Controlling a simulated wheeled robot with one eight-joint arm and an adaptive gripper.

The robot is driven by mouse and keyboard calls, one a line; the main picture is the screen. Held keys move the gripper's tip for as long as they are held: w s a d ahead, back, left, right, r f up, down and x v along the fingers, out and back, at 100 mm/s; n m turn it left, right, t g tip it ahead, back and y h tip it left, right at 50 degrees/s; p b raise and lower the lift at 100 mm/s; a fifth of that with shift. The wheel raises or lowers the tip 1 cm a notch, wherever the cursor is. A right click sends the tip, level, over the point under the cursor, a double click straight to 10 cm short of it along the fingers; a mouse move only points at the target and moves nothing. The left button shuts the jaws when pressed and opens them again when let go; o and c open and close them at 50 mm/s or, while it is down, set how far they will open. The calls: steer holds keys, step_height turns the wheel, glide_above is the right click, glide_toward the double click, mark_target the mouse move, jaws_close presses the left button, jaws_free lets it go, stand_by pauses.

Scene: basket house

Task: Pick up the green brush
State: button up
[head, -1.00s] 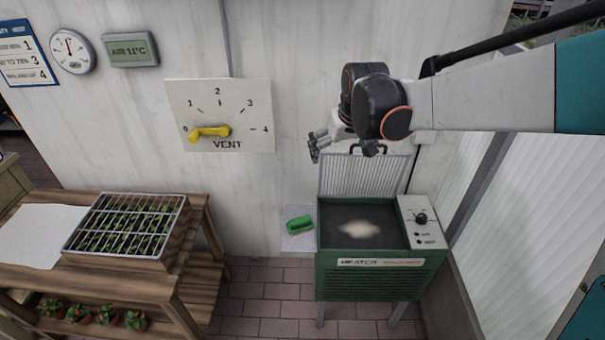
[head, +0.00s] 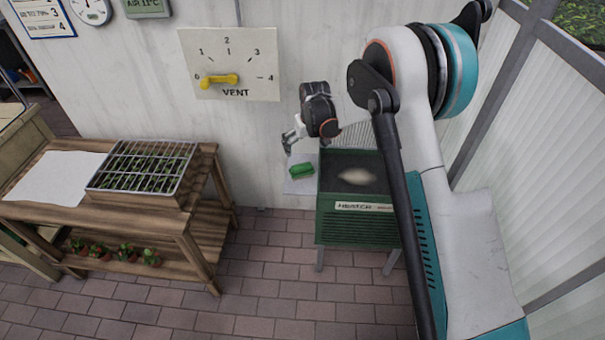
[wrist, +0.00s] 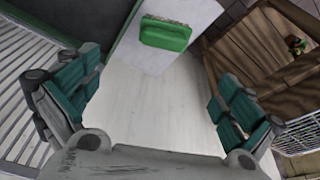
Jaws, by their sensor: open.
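The green brush (head: 302,170) lies on a small pale shelf (head: 298,186) at the left side of the green heater. In the wrist view the brush (wrist: 166,33) shows at the upper middle, beyond the fingertips and between the lines of the two fingers. My gripper (head: 290,142) is above and slightly left of the brush in the head view, apart from it. In the wrist view my gripper (wrist: 158,98) has its fingers spread wide with nothing between them.
The green heater (head: 358,228) stands right of the shelf, with a pale patch in its dark top. A wooden bench (head: 195,205) with a barred seedling tray (head: 187,180) stands left. A vent panel (head: 262,70) is on the wall. The brick floor in front is clear.

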mark_target(302, 166)
steer(key=b+x, duration=0.1)
steer(key=x, duration=0.6)
steer(key=shift+w+a+f+b, duration=0.1)
steer(key=shift+f+b, duration=0.2)
steer(key=shift+b, duration=0.1)
steer(key=shift+s+b+x, duration=0.15)
steer(key=shift+b+x, duration=0.45)
steer(key=shift+x, duration=0.75)
steer(key=shift+s+b+x, duration=0.15)
steer(key=shift+b+x, duration=0.4)
steer(key=shift+x, duration=0.85)
steer(key=shift+a, duration=0.15)
steer(key=c, duration=1.3)
steer(key=shift+r, duration=0.1)
step_height(302, 166, up, 20)
steer(key=p, duration=0.5)
